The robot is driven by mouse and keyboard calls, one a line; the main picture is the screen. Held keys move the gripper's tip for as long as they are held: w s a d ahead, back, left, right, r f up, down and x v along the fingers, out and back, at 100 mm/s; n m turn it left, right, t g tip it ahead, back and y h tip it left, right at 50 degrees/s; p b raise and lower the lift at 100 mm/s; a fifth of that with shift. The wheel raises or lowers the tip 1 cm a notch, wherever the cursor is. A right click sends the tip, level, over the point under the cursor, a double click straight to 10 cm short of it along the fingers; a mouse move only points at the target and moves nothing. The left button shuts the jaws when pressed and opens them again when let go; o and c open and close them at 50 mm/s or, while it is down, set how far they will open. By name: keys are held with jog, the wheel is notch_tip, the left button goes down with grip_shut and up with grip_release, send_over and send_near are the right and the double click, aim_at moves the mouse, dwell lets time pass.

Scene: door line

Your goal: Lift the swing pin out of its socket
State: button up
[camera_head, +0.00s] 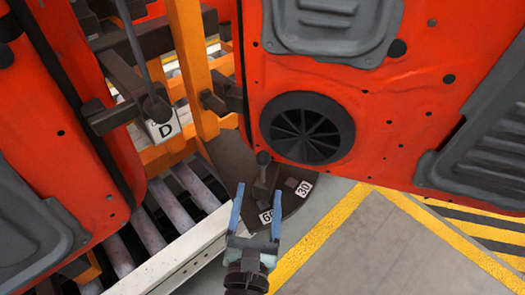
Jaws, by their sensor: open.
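The swing pin (263,160) is a dark pin with a round knob. It stands in a dark socket block on a dark index plate (232,160), which carries white labels reading 60 (266,216) and 30 (304,189). My gripper (257,212) is open and empty, its two blue fingers pointing up the picture toward the pin. The knob is beyond the fingertips and apart from them. The pin's lower end and the socket hole are hidden.
An orange door panel (360,130) with a round black speaker hangs close behind and right of the pin. Another orange panel (60,190) is at left. A second dark knob (155,108) sits near a D label (163,130). Rollers (145,228) and a pale rail lie lower left.

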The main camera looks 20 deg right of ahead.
aim_at(263, 164)
jog(key=p+x, duration=0.1)
jog(key=x, duration=0.9)
jog(key=shift+w, duration=0.25)
grip_shut()
dwell(1.0)
